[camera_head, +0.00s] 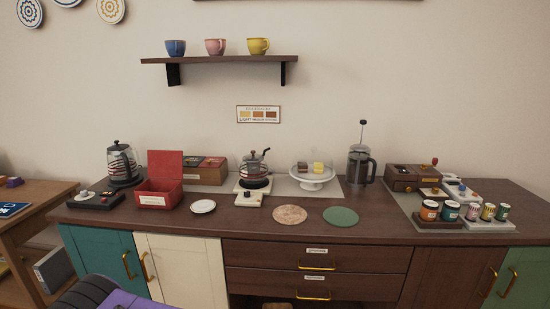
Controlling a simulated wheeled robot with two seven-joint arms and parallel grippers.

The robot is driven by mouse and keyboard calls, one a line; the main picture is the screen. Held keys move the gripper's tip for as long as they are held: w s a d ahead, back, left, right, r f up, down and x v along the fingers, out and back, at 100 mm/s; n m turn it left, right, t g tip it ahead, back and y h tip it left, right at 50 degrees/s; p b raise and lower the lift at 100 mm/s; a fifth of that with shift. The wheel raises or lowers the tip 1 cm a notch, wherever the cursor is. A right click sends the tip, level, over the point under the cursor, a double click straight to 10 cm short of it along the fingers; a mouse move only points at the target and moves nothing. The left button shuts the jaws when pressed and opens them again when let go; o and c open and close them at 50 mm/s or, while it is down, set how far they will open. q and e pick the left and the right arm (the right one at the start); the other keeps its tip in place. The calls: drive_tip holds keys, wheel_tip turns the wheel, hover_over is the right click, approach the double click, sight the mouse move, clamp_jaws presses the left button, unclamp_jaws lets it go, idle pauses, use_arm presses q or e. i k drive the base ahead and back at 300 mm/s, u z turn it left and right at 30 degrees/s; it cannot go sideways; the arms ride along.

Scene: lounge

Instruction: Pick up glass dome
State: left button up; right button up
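A white cake stand (313,184) stands on the wooden counter, right of centre. A brown piece and a yellow piece of cake (318,168) sit on it. A faint clear glass dome (313,165) seems to cover the cakes, but its outline and any knob are hard to make out at this size. Neither of my grippers can be made out in this view.
A French press (361,165) stands close to the stand's right, and a glass kettle on a small burner (254,172) to its left. Round brown (290,214) and green (341,216) mats lie in front. A shelf with cups (219,60) hangs above.

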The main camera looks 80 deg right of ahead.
sight(313, 164)
drive_tip(key=z, duration=0.05)
drive_tip(key=i, duration=0.6)
drive_tip(key=z, duration=2.85)
